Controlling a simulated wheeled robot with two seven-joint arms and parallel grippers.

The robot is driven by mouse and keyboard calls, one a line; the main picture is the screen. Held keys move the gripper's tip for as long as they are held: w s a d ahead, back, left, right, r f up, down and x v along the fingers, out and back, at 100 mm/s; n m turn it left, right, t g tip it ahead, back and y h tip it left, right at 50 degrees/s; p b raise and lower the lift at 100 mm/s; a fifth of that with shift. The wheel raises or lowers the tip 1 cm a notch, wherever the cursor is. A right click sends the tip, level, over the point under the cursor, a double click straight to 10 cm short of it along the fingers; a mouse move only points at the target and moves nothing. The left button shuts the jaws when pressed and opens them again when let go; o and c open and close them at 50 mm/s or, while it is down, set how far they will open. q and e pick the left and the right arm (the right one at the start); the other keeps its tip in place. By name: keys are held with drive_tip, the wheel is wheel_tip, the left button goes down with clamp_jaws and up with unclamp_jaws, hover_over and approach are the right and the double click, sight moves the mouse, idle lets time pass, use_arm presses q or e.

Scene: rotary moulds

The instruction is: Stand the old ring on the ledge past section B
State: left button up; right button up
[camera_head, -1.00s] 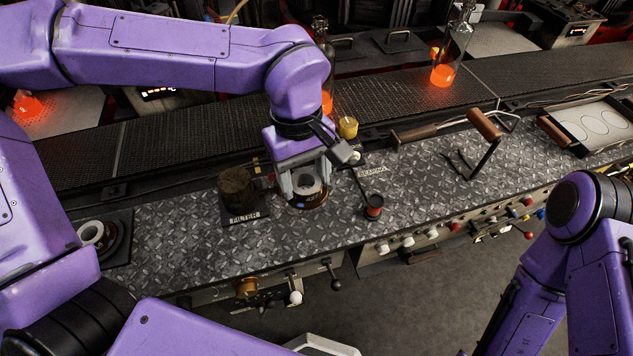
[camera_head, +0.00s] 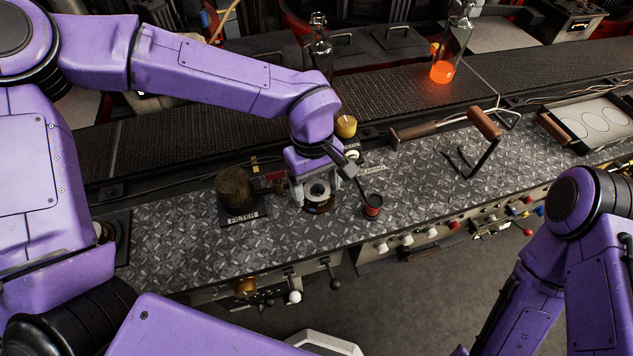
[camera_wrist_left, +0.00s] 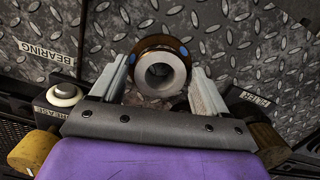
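The old ring, a pale grey ring with a dark hole (camera_head: 318,190), is at a round brown seat (camera_head: 318,209) on the metal bench. In the left wrist view the ring (camera_wrist_left: 162,73) shows between the fingers, with the seat's brown rim (camera_wrist_left: 163,42) and blue dots behind it. My left gripper (camera_head: 317,191) points down with one finger on each side of the ring. It looks open, with narrow gaps at the ring; contact is hard to tell. My right arm is at the right edge; its gripper is out of view. I cannot make out a ledge or section B label.
A dark cylinder (camera_head: 235,188) stands left of my gripper by the FILTER label (camera_head: 243,218). A red-and-black spool (camera_head: 373,206) stands close on the right. A yellow knob (camera_head: 346,126) and a wooden-handled lever (camera_head: 484,124) are farther back. Bench is clear in front.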

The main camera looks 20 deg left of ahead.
sight(313, 183)
use_arm(q)
drive_tip(key=shift+o, duration=0.2)
drive_tip(key=shift+w, duration=0.1)
drive_tip(key=shift+r, duration=0.1)
wheel_tip(313, 183, up, 12)
drive_tip(key=w+a, duration=0.1)
idle(0.3)
